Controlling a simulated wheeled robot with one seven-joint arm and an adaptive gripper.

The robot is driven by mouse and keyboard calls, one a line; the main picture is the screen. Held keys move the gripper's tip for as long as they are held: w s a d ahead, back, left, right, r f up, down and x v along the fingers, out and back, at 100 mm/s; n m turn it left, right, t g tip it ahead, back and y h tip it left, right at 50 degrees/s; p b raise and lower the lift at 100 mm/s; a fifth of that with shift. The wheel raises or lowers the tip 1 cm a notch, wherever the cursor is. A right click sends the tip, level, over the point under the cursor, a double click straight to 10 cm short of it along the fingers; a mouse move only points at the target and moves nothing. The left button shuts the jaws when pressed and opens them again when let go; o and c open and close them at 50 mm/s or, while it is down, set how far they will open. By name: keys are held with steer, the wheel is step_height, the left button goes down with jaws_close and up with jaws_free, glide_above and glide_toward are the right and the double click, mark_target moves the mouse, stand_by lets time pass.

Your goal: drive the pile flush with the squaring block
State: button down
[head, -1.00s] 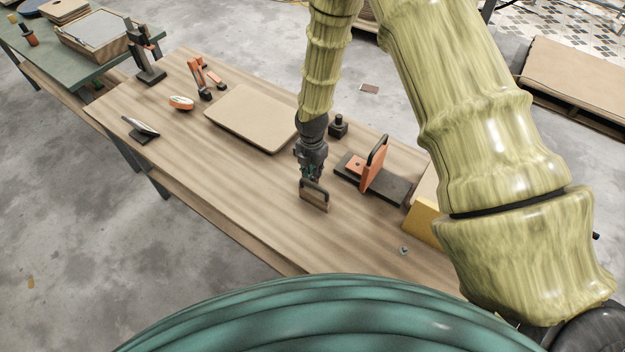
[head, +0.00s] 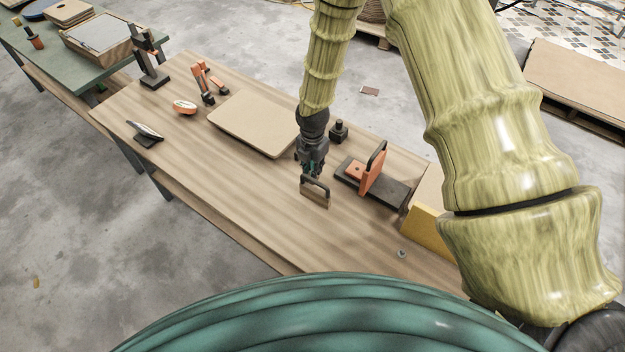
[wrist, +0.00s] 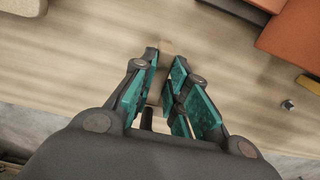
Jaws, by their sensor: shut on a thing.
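A small brown block with a black handle (head: 316,194), which looks like the squaring block, is in my gripper (head: 313,178). My gripper is shut on its handle, near the middle of the wooden bench. I cannot tell whether the block's lower edge touches the bench. In the wrist view, the teal-padded fingers of my gripper (wrist: 163,100) point at the bench top, and the block is mostly hidden. A flat tan board or pile of boards (head: 252,122) lies farther back on the bench, left of my gripper and apart from the block. Its layers are too small to tell.
An orange upright plate with a black handle (head: 374,172) stands on a dark base (head: 394,191) close to the right. A black knob (head: 338,132), a bolt (head: 401,253) and a yellow block (head: 430,230) are nearby. The bench's front middle is clear.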

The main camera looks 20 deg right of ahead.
steer(key=shift+r+p, duration=0.95)
steer(key=shift+r, duration=0.6)
